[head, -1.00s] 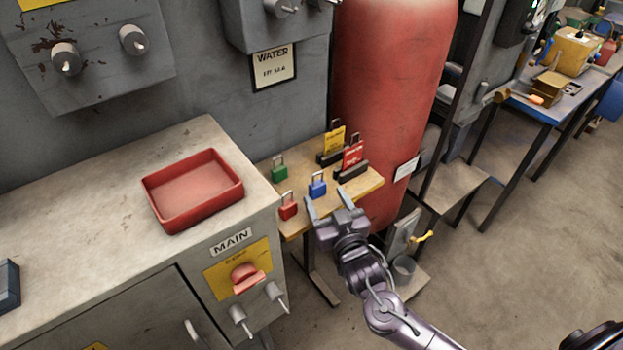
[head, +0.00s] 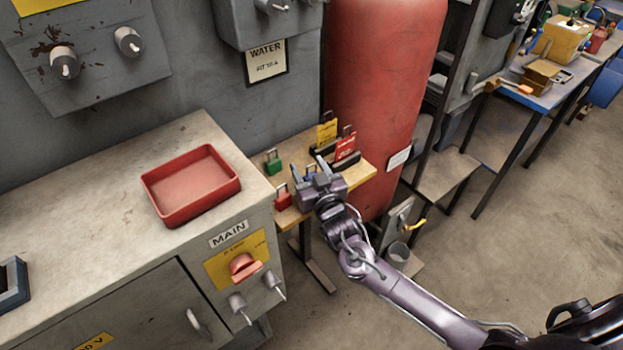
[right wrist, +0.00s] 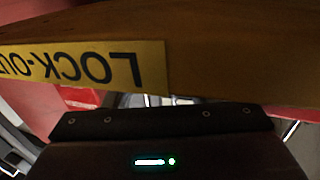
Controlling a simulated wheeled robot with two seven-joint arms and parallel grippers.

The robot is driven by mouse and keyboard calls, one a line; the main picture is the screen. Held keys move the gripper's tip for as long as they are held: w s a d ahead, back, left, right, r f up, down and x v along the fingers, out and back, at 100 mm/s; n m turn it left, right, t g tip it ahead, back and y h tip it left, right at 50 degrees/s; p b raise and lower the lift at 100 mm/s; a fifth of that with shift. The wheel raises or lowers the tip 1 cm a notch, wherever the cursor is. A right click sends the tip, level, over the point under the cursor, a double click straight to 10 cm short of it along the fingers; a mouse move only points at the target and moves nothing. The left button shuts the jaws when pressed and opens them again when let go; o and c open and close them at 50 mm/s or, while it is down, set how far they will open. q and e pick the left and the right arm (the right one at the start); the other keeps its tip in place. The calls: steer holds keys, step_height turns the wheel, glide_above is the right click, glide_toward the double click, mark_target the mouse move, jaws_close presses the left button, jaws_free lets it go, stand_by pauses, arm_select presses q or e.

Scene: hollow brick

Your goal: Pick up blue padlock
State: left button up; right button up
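The blue padlock (head: 310,171) is mostly hidden by my right gripper in the head view; only a small bluish part shows between the fingers. It is on the small wooden shelf (head: 357,177). My right gripper (head: 310,167) is over the front of this shelf, its two fingers apart on either side of the padlock. I cannot tell whether they touch it. The right wrist view shows the shelf's wooden edge (right wrist: 230,60) with an upside-down yellow lock-out label (right wrist: 90,64); no fingertips or padlock are clear there. My left gripper is not in view.
A red padlock (head: 282,198) is close left of the gripper, and a green padlock (head: 272,163) is behind it. Yellow (head: 327,132) and red (head: 345,147) tags stand behind. A grey cabinet (head: 110,180) with a red tray (head: 190,212) is left; a red cylinder (head: 378,90) is behind.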

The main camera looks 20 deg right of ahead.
steer(key=c, duration=0.7)
steer(key=shift+c, duration=0.2)
steer(key=shift+r, duration=0.15)
step_height(320, 180, up, 20)
steer(key=b, duration=0.2)
